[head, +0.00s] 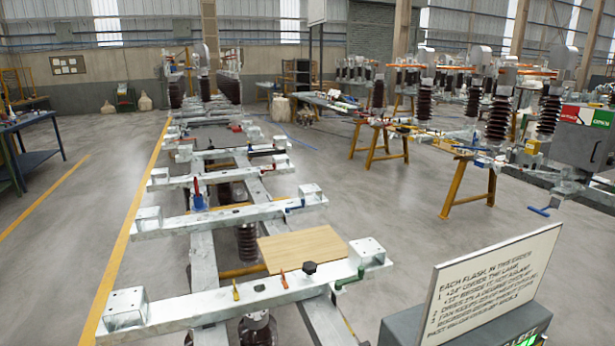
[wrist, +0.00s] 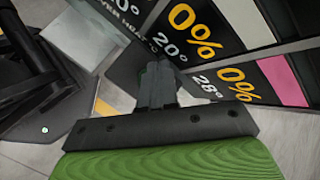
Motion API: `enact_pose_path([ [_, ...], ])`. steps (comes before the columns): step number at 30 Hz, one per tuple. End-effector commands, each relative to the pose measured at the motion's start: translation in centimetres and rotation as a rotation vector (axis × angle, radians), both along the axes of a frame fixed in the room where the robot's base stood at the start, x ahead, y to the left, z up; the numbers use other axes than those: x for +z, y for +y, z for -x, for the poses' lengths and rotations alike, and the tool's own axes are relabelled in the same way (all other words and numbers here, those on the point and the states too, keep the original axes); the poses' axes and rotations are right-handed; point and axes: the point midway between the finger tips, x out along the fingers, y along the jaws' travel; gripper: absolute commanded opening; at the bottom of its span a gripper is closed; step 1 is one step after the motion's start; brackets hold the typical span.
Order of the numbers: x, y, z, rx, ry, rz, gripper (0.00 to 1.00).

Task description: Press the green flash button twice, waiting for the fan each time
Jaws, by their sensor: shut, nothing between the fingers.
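My gripper (wrist: 156,75) shows in the wrist view with its dark fingers together and nothing between them. It points toward a tilted black display panel (wrist: 205,65) with yellow "0%" readings and white "20°" and "28°" readings. A white patch and a pink patch are on the panel's right side. I cannot tell whether the fingertips touch anything. I cannot make out the green flash button or the fan for certain in either view. In the head view, a grey box (head: 405,326) at the lower right carries a white instruction sign (head: 495,285) about each flash. Green lit characters show at the bottom edge below the sign.
In the wrist view, a black frame-like object (wrist: 35,60) and a dark plate with a small bright dot are at the left. A green wood-grained surface fills the bottom. In the head view, steel beams (head: 230,220) with insulators stand ahead; open floor lies between them and yellow trestles (head: 470,185).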

Motion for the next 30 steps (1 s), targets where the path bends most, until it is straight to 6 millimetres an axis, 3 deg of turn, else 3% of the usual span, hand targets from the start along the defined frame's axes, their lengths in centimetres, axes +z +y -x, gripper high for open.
enact_pose_path([
  [30, -1.1, 0.0, 0.0, -0.001, 0.0, -0.001, 0.0],
])
